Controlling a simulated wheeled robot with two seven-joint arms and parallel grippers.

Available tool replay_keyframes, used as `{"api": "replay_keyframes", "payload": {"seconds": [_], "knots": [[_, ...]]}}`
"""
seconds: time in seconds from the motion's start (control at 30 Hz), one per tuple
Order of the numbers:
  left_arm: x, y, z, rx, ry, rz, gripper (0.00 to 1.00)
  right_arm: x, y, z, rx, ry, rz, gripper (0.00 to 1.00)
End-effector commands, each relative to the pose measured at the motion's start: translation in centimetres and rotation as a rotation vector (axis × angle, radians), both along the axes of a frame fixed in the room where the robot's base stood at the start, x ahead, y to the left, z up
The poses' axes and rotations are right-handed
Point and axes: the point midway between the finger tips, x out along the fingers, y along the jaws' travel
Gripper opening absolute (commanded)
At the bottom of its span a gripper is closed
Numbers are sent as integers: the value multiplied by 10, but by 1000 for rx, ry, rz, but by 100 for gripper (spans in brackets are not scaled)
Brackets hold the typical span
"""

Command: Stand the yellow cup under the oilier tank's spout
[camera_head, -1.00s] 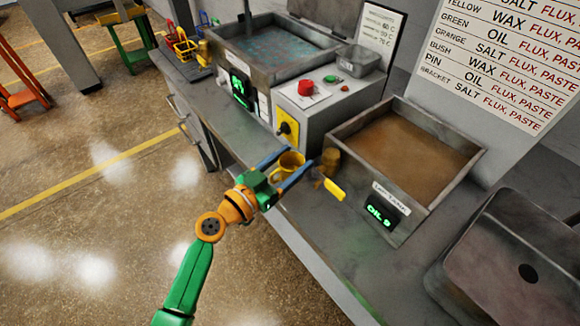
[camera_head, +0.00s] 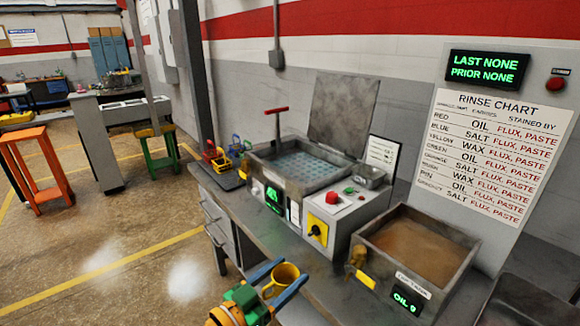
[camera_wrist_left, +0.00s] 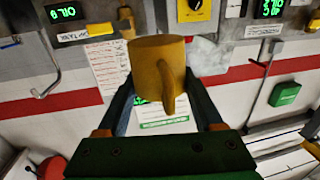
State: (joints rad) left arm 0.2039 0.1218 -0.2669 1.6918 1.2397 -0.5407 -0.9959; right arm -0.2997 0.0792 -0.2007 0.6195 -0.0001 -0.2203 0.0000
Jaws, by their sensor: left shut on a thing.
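My left gripper (camera_head: 283,283) is shut on the yellow cup (camera_head: 283,276), a mug held upright with its open top showing. In the left wrist view the cup (camera_wrist_left: 158,65) sits between the fingers, its handle facing the camera. The cup is in front of the bench edge, left of and apart from the brass spout (camera_head: 356,257) of the right tank (camera_head: 462,262). That tank holds brown liquid and its green display (camera_head: 406,299) seems to read OIL 9. The left tank (camera_head: 270,180) holds teal liquid; its display (camera_head: 274,199) is too small to read. My right gripper is not in view.
A grey control box (camera_head: 335,215) with red and green buttons and a yellow switch stands between the tanks. A sink (camera_head: 515,300) is at the right. A rinse chart (camera_head: 493,150) hangs on the panel. Small coloured baskets (camera_head: 218,157) stand at the bench's far end.

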Motion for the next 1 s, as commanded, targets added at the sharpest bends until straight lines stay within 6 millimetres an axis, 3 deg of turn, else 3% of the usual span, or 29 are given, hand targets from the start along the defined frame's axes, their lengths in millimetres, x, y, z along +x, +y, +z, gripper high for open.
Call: {"api": "replay_keyframes", "payload": {"seconds": [0.17,0.3,0.4,0.5,0.6,0.83,0.93,1.0], "knots": [[-42,71,-2,3,2,-26,3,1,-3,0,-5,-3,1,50],[-99,120,11,8,1,-87,3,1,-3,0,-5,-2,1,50],[-137,139,21,6,2,-138,3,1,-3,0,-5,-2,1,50],[-161,147,27,5,2,-177,3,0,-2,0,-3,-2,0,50],[-171,149,30,3,2,-195,3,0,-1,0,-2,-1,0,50],[-170,149,31,-2,0,-193,3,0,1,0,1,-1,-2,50],[-158,146,28,-1,-1,-175,3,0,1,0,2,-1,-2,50],[-140,140,23,-3,-3,-148,3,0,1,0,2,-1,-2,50]]}}
